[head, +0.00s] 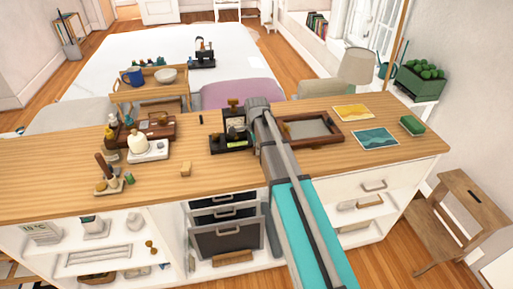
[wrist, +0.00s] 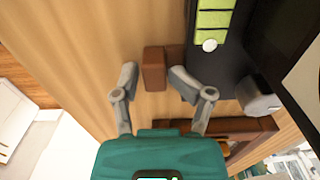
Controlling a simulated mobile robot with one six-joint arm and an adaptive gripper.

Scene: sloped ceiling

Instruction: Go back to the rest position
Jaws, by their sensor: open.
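My gripper (wrist: 153,84) is open in the wrist view, its two grey fingers spread apart over the wooden counter. A small brown block (wrist: 153,68) lies in line with the gap between the fingertips; I cannot tell how far below them it is. In the head view my arm reaches forward over the counter (head: 60,178), and its end (head: 257,104) is beside a black tray (head: 232,143). The fingertips are hidden there by the arm.
A framed tray (head: 336,137) is just right of my arm. Two picture cards (head: 375,138) and a green block (head: 411,125) lie further right. The counter's front left is mostly clear.

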